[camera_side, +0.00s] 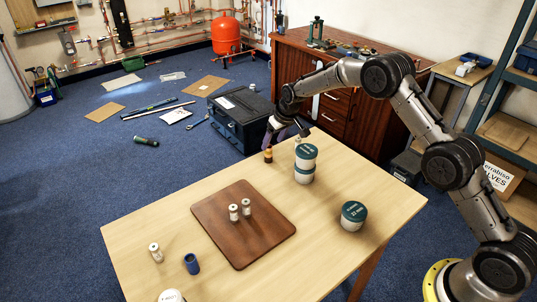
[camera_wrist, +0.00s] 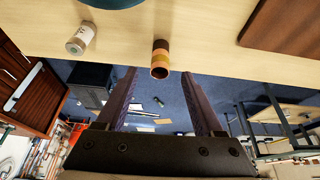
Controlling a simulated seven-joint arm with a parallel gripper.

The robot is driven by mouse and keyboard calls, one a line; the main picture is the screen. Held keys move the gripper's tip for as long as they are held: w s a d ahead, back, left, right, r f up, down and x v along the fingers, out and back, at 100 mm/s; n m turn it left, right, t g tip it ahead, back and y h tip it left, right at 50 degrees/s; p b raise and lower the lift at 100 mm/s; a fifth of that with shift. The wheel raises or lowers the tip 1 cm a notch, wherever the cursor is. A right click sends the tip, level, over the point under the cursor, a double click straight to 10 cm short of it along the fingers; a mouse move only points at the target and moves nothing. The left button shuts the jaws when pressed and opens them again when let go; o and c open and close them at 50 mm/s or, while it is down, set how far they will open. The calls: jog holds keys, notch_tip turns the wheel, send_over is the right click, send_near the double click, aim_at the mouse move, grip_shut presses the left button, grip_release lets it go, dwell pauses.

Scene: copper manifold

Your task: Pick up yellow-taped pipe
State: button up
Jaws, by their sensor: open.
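The yellow-taped pipe (camera_side: 268,155) is a short copper piece with a yellow band, standing upright near the far edge of the table. In the wrist view the pipe (camera_wrist: 160,58) shows its open copper end and the yellow band, centred between the fingers' lines near their tips. My gripper (camera_side: 285,136) is open and empty at the far table edge, close to the pipe. In the wrist view my gripper (camera_wrist: 160,74) has its two dark fingers apart, one to each side of the pipe. I cannot tell the exact gap between fingers and pipe.
Two stacked tubs (camera_side: 305,172) stand right of the pipe, with a white-wrapped piece (camera_wrist: 81,40) close by. Another tub (camera_side: 352,216) stands at right. A blue-wrapped piece (camera_side: 191,263) stands at front left.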

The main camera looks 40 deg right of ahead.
aim_at(270, 147)
jog(key=shift+x, duration=3.25)
grip_shut()
